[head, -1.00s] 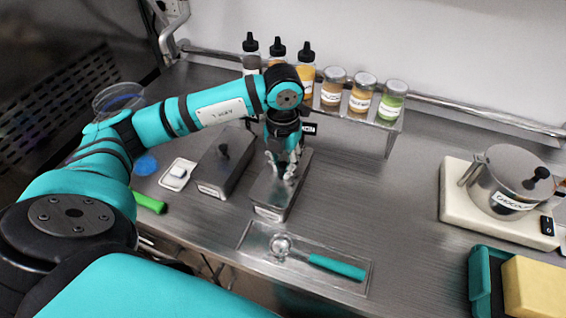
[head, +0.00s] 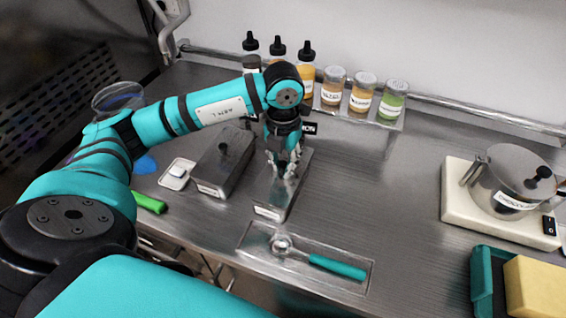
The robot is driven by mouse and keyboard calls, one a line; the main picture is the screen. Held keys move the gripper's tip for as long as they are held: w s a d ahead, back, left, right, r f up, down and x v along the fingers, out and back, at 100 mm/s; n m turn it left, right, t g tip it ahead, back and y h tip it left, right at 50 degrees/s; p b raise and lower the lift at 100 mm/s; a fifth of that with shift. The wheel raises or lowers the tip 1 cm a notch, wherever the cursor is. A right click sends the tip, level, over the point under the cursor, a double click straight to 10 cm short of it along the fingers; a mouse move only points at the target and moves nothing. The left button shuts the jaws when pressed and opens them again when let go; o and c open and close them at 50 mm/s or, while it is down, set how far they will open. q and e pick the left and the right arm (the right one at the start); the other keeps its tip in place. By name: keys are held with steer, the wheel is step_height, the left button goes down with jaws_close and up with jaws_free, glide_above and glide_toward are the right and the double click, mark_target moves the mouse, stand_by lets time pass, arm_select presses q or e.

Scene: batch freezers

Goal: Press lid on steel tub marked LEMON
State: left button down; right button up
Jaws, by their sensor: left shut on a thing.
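A long steel tub (head: 267,212) with a white front label stands on the steel counter. Its label is too small to read. A dark sign (head: 310,128) behind it shows the letters "ON", the rest hidden by my arm. A flat steel lid (head: 278,192) lies over the tub; I cannot tell whether it is fully seated. My left gripper (head: 284,172) points down over the lid's middle, shut on the lid's knob, which the fingers hide. My right gripper is out of view.
A second lidded tub (head: 223,165) stands close on the left, beside a small white dish (head: 177,174). A scoop (head: 335,267) lies on a tray in front. Bottles and jars (head: 362,93) line the back shelf. A chocolate pot (head: 513,182) stands right. The counter between is clear.

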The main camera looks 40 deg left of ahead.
arm_select(q)
steer(key=shift+f, duration=0.15)
stand_by(0.5)
stand_by(0.4)
steer(key=shift+b, duration=0.45)
stand_by(0.3)
steer(key=c, duration=1.2)
jaws_free()
steer(key=shift+o, duration=0.4)
steer(key=o, duration=0.4)
steer(key=shift+o, duration=0.2)
